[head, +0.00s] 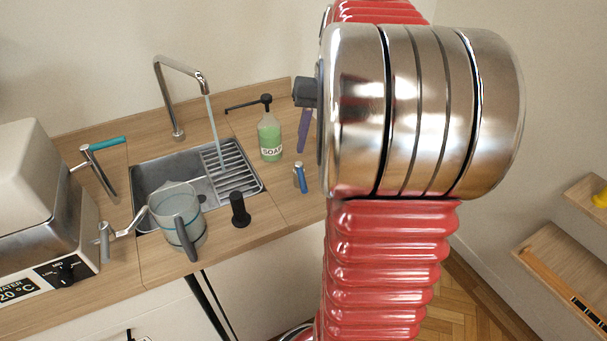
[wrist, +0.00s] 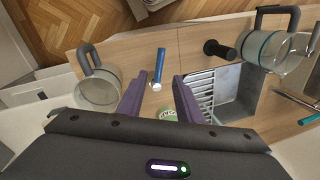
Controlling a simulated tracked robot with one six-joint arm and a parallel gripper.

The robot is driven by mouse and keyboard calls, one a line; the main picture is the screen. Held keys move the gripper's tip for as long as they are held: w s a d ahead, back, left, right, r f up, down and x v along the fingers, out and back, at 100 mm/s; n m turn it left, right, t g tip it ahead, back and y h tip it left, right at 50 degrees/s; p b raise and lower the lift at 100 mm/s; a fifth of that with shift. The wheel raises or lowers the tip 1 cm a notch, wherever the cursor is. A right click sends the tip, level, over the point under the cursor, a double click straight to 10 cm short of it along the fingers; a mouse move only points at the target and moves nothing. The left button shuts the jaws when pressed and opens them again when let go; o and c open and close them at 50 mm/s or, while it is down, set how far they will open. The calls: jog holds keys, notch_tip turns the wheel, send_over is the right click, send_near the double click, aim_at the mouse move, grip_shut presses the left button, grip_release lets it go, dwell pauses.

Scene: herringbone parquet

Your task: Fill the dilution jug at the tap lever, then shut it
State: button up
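A clear jug (head: 180,226) with a grey handle and blue bands stands at the sink's front left edge; it also shows in the wrist view (wrist: 268,52). A second clear jug (wrist: 98,90) with a grey handle stands at the wrist view's left. I cannot tell which is the dilution jug. A blue-handled lever (head: 301,178) stands right of the sink; it also shows in the wrist view (wrist: 160,66). The curved tap (head: 181,67) runs a thin stream onto the sink rack, not into a jug. My gripper (wrist: 158,82) is open and empty, its purple fingers near the blue lever.
The sink (head: 152,181) has a slatted rack (head: 232,172). A soap bottle (head: 270,138) stands behind the blue lever, and a black knob (head: 239,211) in front of the sink. A water heater (head: 40,230) and a teal-handled lever (head: 106,143) are left.

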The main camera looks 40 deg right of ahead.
aim_at(303, 180)
jog(key=f, duration=0.3)
jog(key=a+f, duration=0.1)
jog(key=f, duration=0.2)
jog(key=w+f, duration=0.1)
jog(key=f, duration=0.3)
jog(key=shift+a, duration=0.35)
jog(key=shift+c, duration=0.4)
grip_shut()
